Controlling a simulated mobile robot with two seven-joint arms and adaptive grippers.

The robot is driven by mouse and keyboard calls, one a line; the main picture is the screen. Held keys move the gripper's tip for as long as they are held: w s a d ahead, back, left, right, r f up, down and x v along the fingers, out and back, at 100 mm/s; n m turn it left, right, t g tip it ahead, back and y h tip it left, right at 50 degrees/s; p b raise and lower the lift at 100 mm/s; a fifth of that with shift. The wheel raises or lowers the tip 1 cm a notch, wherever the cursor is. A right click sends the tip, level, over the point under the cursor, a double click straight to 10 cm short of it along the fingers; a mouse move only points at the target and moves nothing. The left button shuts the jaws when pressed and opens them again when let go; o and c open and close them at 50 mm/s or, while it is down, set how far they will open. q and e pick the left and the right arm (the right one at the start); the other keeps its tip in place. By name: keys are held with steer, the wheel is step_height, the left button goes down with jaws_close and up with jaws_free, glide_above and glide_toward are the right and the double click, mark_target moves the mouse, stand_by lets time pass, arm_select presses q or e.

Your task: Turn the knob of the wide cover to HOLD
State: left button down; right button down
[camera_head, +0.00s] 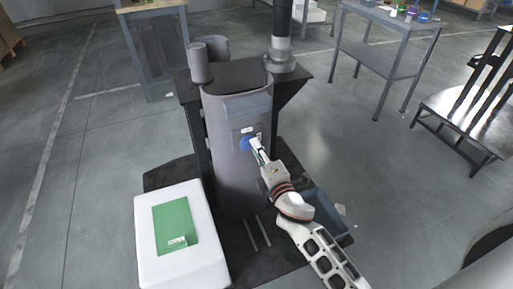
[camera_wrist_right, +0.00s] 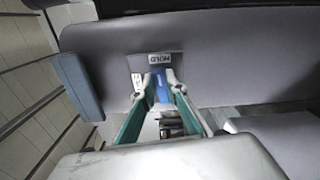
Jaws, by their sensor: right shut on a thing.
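The wide cover (camera_head: 238,178) is a grey curved housing on the dark column stand in the head view, and it also fills the upper part of the right wrist view (camera_wrist_right: 225,62). Its blue knob (camera_head: 244,143) sits on a small panel on the front. My right gripper (camera_head: 256,146) reaches it from the lower right and is shut on the knob. In the wrist view the blue knob (camera_wrist_right: 162,88) shows between the two fingertips. A small white label (camera_wrist_right: 160,59), which appears to read HOLD, is just beyond them. The fingers hide part of the knob, so its pointing direction is unclear. My left gripper is not in view.
A white block with a green sheet (camera_head: 174,222) stands at the left front. A blue-grey bin (camera_head: 325,212) lies behind my right forearm. A grey table (camera_head: 392,44) and a dark slatted rack (camera_head: 470,105) stand at the right. Floor between them is clear.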

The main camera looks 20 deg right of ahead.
steer(key=shift+m, duration=0.6)
steer(key=shift+f, duration=0.1)
steer(key=c, duration=2)
jaws_free()
steer(key=shift+c, duration=0.2)
steer(key=s, duration=1.2)
steer(key=shift+d, duration=0.25)
